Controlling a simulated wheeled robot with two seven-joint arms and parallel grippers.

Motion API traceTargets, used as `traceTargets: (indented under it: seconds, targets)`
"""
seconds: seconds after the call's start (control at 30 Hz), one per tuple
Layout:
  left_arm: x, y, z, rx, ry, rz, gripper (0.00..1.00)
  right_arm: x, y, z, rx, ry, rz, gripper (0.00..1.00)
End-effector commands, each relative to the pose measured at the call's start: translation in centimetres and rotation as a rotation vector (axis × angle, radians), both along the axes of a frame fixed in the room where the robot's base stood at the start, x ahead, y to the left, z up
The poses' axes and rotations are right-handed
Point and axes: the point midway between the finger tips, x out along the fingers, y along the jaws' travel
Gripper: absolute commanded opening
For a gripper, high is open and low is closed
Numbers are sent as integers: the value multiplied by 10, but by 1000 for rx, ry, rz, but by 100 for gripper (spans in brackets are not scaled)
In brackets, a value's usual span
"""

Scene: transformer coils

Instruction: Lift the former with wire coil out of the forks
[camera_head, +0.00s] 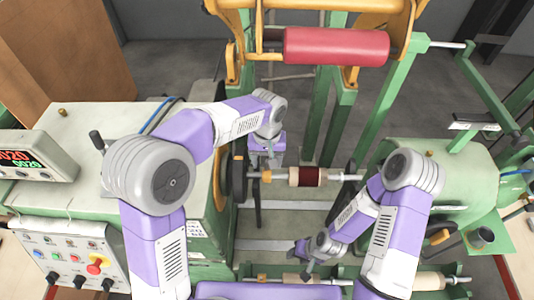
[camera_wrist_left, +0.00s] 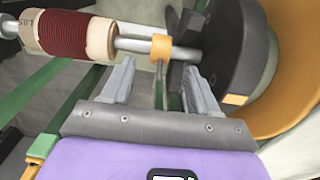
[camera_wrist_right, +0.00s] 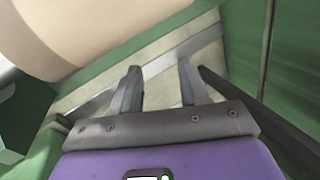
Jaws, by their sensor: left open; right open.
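The former with wire coil (camera_head: 308,176) is a pale cylinder wound with dark red wire on a horizontal grey shaft between the winding machine and the right-hand support. It also shows at the upper left of the left wrist view (camera_wrist_left: 75,33). My left gripper (camera_head: 268,158) is open at the shaft's left end, left of the former. In the left wrist view its fingers (camera_wrist_left: 158,85) point toward the orange collar (camera_wrist_left: 161,46), with nothing between them. My right gripper (camera_head: 308,262) is open and empty, below the former near a lower pale cylinder. The fork supports are hard to make out.
A lower shaft carries pale cylinders (camera_head: 428,281); one fills the upper left of the right wrist view (camera_wrist_right: 95,30). A large red roll (camera_head: 335,46) hangs at the back. A black disc (camera_wrist_left: 235,55) stands beside the left gripper. Green frame posts (camera_head: 385,100) rise behind.

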Motion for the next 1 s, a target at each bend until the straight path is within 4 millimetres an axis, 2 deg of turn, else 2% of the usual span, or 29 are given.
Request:
traceTargets:
  seconds: [0.1, 0.3, 0.67, 1.0]
  targets:
    - [0, 1, -20, 2, 3, 1, 60, 0, 0, -1, 0, 0, 0, 45]
    - [0, 0, -39, 0, 1, 0, 60, 0, 0, -1, 0, 0, 0, 45]
    - [0, 0, -43, 0, 1, 0, 60, 0, 0, -1, 0, 0, 0, 45]
    - [0, 0, -43, 0, 0, -1, 8, 0, 0, -1, 0, 0, 0, 45]
